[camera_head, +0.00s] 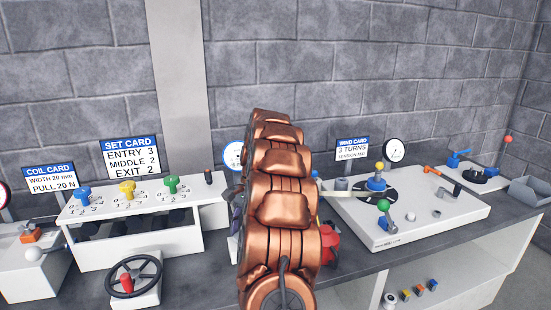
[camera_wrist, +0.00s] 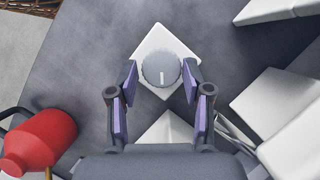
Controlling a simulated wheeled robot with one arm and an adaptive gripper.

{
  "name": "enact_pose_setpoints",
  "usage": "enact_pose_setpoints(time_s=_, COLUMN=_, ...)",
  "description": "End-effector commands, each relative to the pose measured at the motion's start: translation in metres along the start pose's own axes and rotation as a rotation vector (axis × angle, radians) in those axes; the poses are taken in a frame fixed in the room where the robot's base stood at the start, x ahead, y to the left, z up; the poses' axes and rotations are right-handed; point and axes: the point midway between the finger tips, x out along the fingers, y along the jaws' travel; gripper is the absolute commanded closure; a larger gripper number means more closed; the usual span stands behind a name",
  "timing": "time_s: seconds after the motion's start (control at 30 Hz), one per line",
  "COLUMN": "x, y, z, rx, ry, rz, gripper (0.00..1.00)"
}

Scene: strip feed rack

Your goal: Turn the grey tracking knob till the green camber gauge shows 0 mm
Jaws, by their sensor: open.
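In the wrist view the grey tracking knob (camera_wrist: 161,69) sits on a white, diamond-turned base (camera_wrist: 158,34). A pale mark on its top runs up and down in the picture. My gripper (camera_wrist: 161,74) is open, with one purple-padded finger on each side of the knob. The right finger looks very close to the knob and a small gap shows at the left; I cannot tell whether either touches.
A red rounded part (camera_wrist: 40,140) lies at lower left in the wrist view, with white blocks (camera_wrist: 275,102) at right. In the head view, a three-knob set unit (camera_head: 130,245), handwheel (camera_head: 134,278) and winding unit (camera_head: 440,215) flank my arm. A blue-rimmed dial (camera_head: 233,155) is partly hidden.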

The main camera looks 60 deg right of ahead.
Motion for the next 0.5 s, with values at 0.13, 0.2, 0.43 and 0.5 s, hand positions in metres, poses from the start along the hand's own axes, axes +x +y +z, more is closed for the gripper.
enact_pose_setpoints(time_s=0.13, x=-0.008, y=-0.001, z=0.003, rx=0.0, ry=0.002, rz=-0.002, gripper=0.51)
enact_pose_setpoints(time_s=0.2, x=-0.013, y=-0.001, z=0.005, rx=0.0, ry=0.003, rz=-0.003, gripper=0.51)
enact_pose_setpoints(time_s=0.43, x=-0.027, y=-0.001, z=0.01, rx=0.0, ry=0.004, rz=-0.004, gripper=0.51)
enact_pose_setpoints(time_s=0.5, x=-0.031, y=-0.001, z=0.012, rx=0.0, ry=0.004, rz=-0.003, gripper=0.51)
